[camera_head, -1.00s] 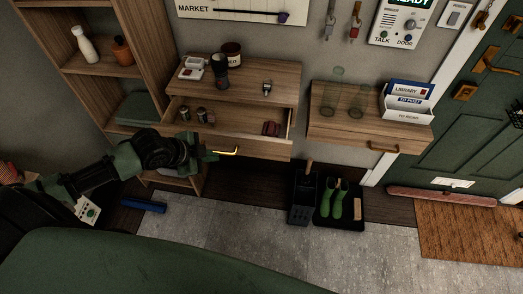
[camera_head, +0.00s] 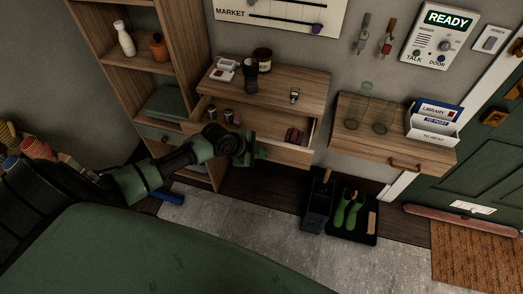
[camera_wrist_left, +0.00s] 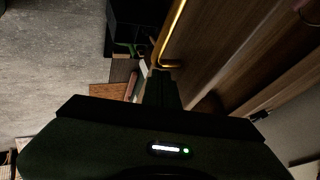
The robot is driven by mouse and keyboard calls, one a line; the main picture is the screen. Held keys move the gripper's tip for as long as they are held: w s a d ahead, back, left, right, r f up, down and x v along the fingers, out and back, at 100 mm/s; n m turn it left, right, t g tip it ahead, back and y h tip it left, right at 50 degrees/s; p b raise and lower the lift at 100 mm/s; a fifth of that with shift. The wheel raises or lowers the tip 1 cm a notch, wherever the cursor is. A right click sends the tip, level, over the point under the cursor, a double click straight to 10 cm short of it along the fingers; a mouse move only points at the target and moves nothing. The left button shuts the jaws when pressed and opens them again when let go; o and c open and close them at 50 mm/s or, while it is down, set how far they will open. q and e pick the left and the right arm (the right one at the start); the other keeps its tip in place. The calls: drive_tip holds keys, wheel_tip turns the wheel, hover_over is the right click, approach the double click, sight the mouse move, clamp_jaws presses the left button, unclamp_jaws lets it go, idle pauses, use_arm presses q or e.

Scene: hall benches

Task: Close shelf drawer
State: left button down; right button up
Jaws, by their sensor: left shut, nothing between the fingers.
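The wooden shelf drawer (camera_head: 290,154) under the wall shelf (camera_head: 300,91) stands open in the head view, with small cans (camera_head: 228,115) and a dark red item (camera_head: 293,135) inside. My left gripper (camera_head: 258,153) is at the drawer's front, shut and empty. It hides the drawer's handle in the head view. In the left wrist view the brass handle (camera_wrist_left: 173,33) runs along the drawer front, just beyond my shut fingertips (camera_wrist_left: 161,75). I cannot tell whether they touch the handle or the front. My right gripper is not in view.
A second wooden drawer unit (camera_head: 392,150) with glasses and a letter holder (camera_head: 433,122) hangs to the right. A black tray (camera_head: 365,226) with green boots is on the floor below. A tall open shelf (camera_head: 165,85) stands left.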

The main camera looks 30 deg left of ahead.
use_arm(q)
drive_tip(key=shift+w, duration=0.2)
idle(0.3)
